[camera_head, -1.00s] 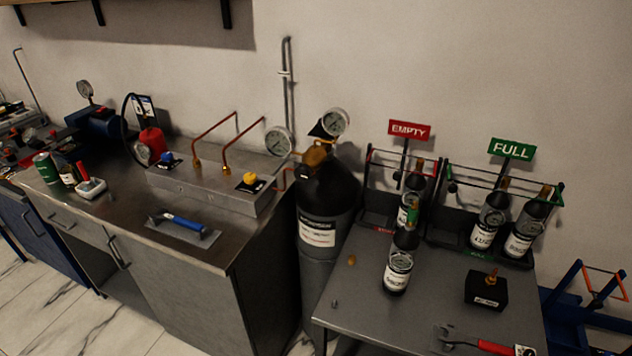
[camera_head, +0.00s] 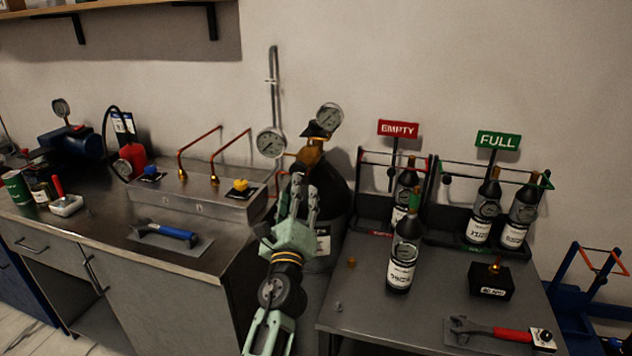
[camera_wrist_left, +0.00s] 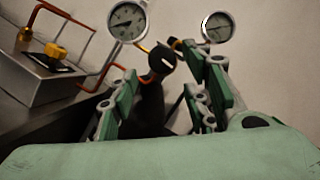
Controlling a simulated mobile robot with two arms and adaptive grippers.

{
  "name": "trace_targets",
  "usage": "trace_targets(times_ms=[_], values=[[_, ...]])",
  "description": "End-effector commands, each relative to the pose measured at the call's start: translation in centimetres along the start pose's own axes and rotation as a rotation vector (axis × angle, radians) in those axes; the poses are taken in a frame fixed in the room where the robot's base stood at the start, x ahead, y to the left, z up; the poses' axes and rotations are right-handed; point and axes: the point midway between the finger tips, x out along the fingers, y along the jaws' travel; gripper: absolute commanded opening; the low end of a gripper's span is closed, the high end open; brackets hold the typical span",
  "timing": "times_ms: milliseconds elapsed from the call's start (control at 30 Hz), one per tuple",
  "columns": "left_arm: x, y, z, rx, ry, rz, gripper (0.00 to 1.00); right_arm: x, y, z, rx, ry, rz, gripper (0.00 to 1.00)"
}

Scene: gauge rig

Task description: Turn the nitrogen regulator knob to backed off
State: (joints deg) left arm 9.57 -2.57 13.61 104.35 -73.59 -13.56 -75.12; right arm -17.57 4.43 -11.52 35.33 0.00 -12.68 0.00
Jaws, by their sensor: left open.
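The nitrogen regulator has a brass body (camera_head: 309,154) and sits on top of a dark gas cylinder (camera_head: 334,195) against the wall. It carries two round gauges, the left one (camera_head: 270,143) and the upper right one (camera_head: 329,117). In the left wrist view its black round knob (camera_wrist_left: 161,58) with a white mark faces the camera, between the gauges. My left gripper (camera_head: 305,190) is in front of the cylinder, just below the regulator, pointing up at it. Its green fingers are open and spread on either side of the knob in the wrist view (camera_wrist_left: 172,78), with nothing between them. My right gripper does not show.
A metal manifold box (camera_head: 205,193) with blue and yellow knobs stands on the left bench (camera_head: 110,232). The right table (camera_head: 430,290) holds bottles (camera_head: 403,255), a black block (camera_head: 491,282) and a red-handled wrench (camera_head: 500,332). EMPTY and FULL racks stand behind.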

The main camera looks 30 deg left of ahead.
Motion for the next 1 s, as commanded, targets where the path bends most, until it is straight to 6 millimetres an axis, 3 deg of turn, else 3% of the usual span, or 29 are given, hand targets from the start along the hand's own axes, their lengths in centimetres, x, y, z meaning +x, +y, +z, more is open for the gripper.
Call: trace_targets(times_ms=[200, 433, 833, 1000], values=[[3.5, -0.1, 0.1, -0.002, 0.0, 0.0, 0.44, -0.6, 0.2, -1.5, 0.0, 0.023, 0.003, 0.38], [6.5, 0.0, 0.0, -0.003, 0.002, 0.001, 0.44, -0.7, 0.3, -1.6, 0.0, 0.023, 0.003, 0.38], [7.2, 0.0, -0.1, -0.004, 0.004, 0.0, 0.43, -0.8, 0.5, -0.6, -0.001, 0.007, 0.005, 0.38], [7.2, 0.0, -0.1, -0.004, 0.004, 0.0, 0.28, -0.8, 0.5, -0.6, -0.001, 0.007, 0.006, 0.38]])
